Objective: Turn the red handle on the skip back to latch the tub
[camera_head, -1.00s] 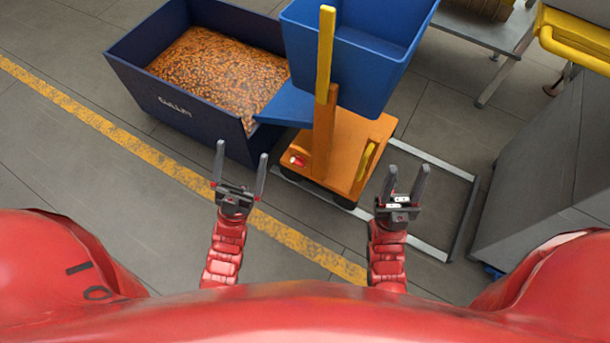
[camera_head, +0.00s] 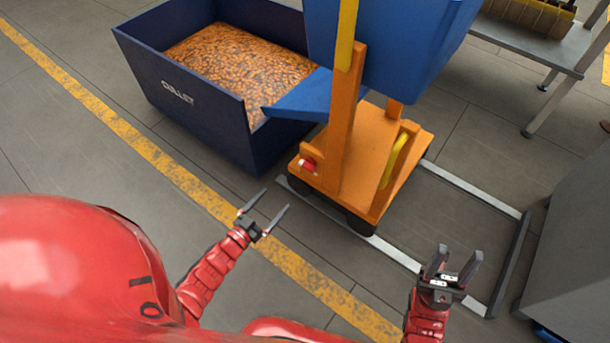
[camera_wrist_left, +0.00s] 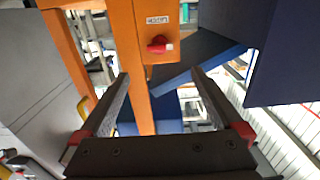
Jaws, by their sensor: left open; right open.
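The red handle (camera_head: 308,165) is a small red knob low on the front of the skip's orange frame (camera_head: 340,150). In the left wrist view the red handle (camera_wrist_left: 159,45) shows beyond my finger tips, under a small label. The blue tub (camera_head: 395,45) sits up on the orange frame. My left gripper (camera_head: 278,204) is open and empty, below and left of the handle and apart from it. In the left wrist view its two fingers (camera_wrist_left: 160,80) stand wide apart. My right gripper (camera_head: 460,260) is open and empty, over the floor at the lower right. The latch itself cannot be made out.
A dark blue cullet bin (camera_head: 190,105) full of amber pieces stands left of the skip. A white-lined floor frame (camera_head: 470,188) lies to the right, with a grey cabinet (camera_head: 575,250) beyond. A yellow line (camera_head: 160,160) crosses open floor.

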